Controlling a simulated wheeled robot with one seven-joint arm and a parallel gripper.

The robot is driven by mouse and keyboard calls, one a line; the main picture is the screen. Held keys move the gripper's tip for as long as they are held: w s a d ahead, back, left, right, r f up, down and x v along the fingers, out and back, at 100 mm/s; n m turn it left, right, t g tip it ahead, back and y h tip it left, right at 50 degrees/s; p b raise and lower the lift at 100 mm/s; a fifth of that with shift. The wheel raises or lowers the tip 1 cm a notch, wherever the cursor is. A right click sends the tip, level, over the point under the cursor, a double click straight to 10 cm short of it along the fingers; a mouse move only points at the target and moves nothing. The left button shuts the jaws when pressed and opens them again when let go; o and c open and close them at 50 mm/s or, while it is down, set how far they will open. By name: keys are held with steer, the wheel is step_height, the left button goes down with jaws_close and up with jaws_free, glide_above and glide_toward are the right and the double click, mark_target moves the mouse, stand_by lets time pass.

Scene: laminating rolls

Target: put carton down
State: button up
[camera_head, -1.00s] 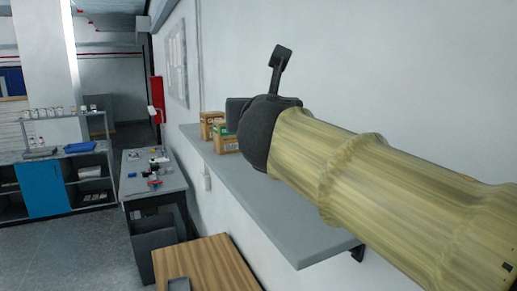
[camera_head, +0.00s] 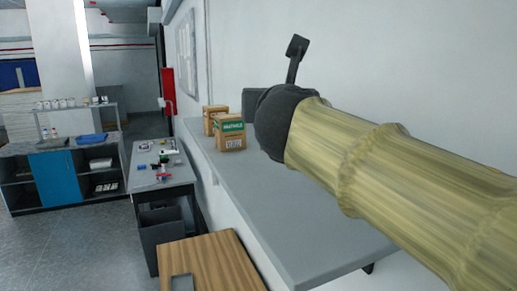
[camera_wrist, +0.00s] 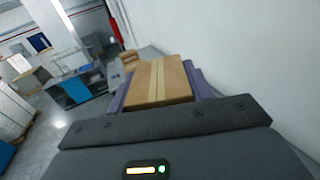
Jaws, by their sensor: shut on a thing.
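My gripper (camera_wrist: 155,88) is shut on a brown carton (camera_wrist: 158,80) with a pale tape strip along its top. The carton sits between the purple-grey fingers in the wrist view. In the head view, my dark wrist and palm hide the held carton and the fingers. My gripper is over the grey wall shelf (camera_head: 290,225). I cannot tell whether the held carton touches the shelf.
A green-labelled carton (camera_head: 230,136) and another carton (camera_head: 210,112) stand on the shelf, left of my gripper. The near shelf is bare. A wooden-topped table (camera_head: 215,262) and a cluttered grey desk (camera_head: 160,170) stand below, left.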

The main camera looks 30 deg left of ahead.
steer(key=shift+f, duration=2.9)
steer(key=shift+f, duration=0.1)
steer(key=shift+f, duration=2)
steer(key=shift+f, duration=0.15)
steer(key=o, duration=1.2)
steer(key=shift+c, duration=0.2)
steer(key=shift+r, duration=0.2)
